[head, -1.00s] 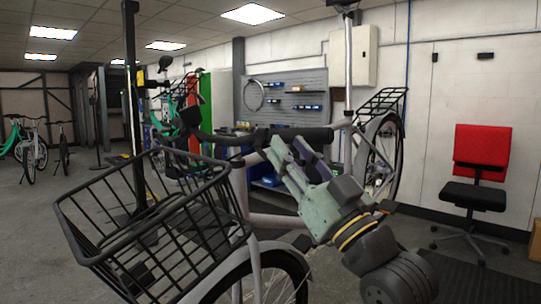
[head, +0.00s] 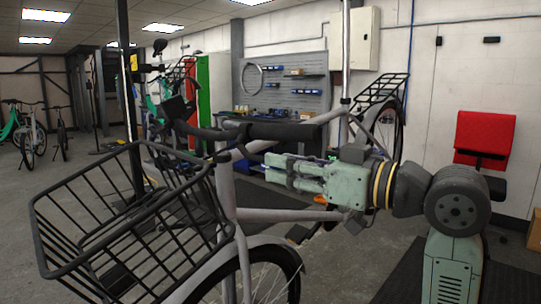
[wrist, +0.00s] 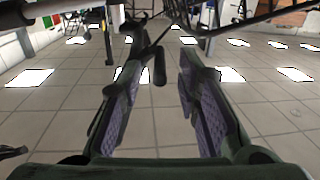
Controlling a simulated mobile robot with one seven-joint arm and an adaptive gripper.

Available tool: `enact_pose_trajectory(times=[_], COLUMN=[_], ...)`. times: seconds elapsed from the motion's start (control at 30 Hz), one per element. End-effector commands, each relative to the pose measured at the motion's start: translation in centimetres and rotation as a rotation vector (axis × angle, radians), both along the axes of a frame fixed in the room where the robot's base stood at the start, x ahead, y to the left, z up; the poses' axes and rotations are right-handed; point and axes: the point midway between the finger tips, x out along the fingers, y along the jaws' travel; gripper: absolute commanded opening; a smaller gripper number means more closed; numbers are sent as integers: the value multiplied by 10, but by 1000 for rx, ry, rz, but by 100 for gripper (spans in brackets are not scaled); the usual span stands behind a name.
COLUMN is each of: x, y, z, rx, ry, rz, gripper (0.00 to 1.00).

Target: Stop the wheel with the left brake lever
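The cargo bike (head: 228,200) stands with its basket toward me. Its handlebar (head: 270,130) ends at the right in a long black grip. My gripper (head: 268,170) is level just below this grip, with its fingers pointing left toward the bike's head tube. In the wrist view my gripper (wrist: 158,70) is open, its purple-padded fingers apart. A thin dark rod with a blunt end (wrist: 158,68), possibly the brake lever, shows between the fingertips. I cannot tell whether a finger touches it. In the head view the lever is not clearly distinguishable under the grip.
The black wire basket (head: 130,215) and front wheel (head: 265,275) are at the lower left of my gripper. A workbench with a tool board (head: 290,85) stands at the back.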

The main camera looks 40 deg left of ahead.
Motion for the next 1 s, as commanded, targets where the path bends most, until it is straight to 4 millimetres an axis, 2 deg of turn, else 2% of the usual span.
enact_pose_trajectory(times=[0.1, 0.23, 0.6, 1.0], x=[-1, -1, -1, -1], y=[19, 32, 37, 37], z=[2, 1, 0, 0], rx=[0, 1, 2, 1], ry=[1, 1, 0, 0], rz=[2, 0, -1, -1], gripper=[30, 30, 30, 4])
